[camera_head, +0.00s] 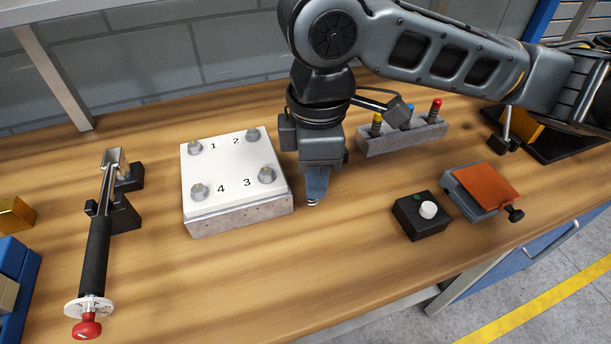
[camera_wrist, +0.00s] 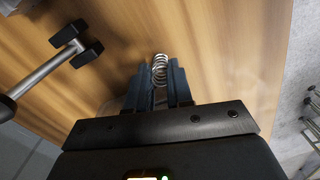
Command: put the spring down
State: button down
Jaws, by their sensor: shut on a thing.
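The spring (camera_wrist: 160,69) is a small silver metal coil. In the wrist view it sits between the tips of my gripper (camera_wrist: 160,85), which is shut on it, and its coils stick out past the fingers. In the head view my gripper (camera_head: 315,195) points down just right of the white numbered plate, and only the spring's lower end (camera_head: 312,203) shows below the fingertips. The spring is close to the wooden bench top; I cannot tell whether it touches it.
A grey rack (camera_head: 403,137) with coloured-top tools stands behind right. A black button box (camera_head: 420,214) and an orange-topped pad (camera_head: 483,187) are right. A black-handled tool (camera_head: 97,255) lies left. Bench front centre (camera_head: 270,285) is clear.

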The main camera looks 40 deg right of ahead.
jog(key=shift+f, duration=0.2)
jog(key=c, duration=1)
grip_release()
jog(key=shift+r, duration=0.1)
